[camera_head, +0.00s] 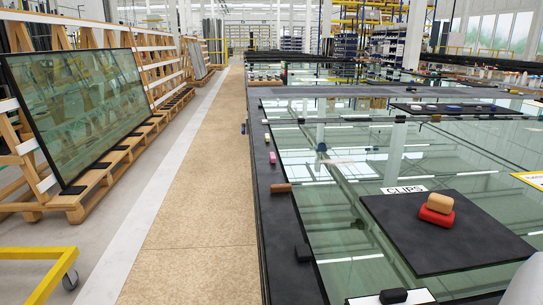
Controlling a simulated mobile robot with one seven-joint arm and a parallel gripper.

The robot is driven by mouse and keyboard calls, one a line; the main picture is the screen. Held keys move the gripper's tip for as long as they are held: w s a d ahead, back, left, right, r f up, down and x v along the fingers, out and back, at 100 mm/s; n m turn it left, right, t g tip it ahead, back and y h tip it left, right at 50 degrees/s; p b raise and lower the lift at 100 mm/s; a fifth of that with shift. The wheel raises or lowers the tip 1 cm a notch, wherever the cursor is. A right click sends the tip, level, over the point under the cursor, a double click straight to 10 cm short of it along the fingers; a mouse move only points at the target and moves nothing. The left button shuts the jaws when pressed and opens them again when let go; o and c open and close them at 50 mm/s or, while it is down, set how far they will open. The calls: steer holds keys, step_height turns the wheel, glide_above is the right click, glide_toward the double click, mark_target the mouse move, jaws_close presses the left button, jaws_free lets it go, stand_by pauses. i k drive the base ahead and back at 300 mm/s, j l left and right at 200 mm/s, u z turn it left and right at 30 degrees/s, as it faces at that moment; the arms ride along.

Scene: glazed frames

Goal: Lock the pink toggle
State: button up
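The pink toggle (272,158) is a small block on the dark left border of the long glazed table, near the middle of the picture. It looks turned roughly along the border, but it is too small to tell whether it reaches over the glass. My gripper is not in view. A pale rounded shape at the lower right edge may be part of my arm.
Along the same border are a white toggle (267,138), a brown toggle (281,187) pointing toward the glass, and a black one (304,252). A dark mat (420,247) holds stacked red and tan blocks (438,207). The aisle (205,190) at left is clear.

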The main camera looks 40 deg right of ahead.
mark_target(273, 155)
steer(key=j+z, duration=0.1)
steer(key=j, duration=0.25)
steer(key=i+j+z, duration=0.1)
steer(key=j, duration=0.3)
steer(key=i+j+z, duration=0.5)
steer(key=j, duration=0.35)
steer(key=i+z, duration=0.15)
steer(key=i, duration=0.25)
steer(key=i+j+z, duration=0.2)
steer(key=i, duration=0.25)
steer(key=i+j+z, duration=0.15)
steer(key=i, duration=0.25)
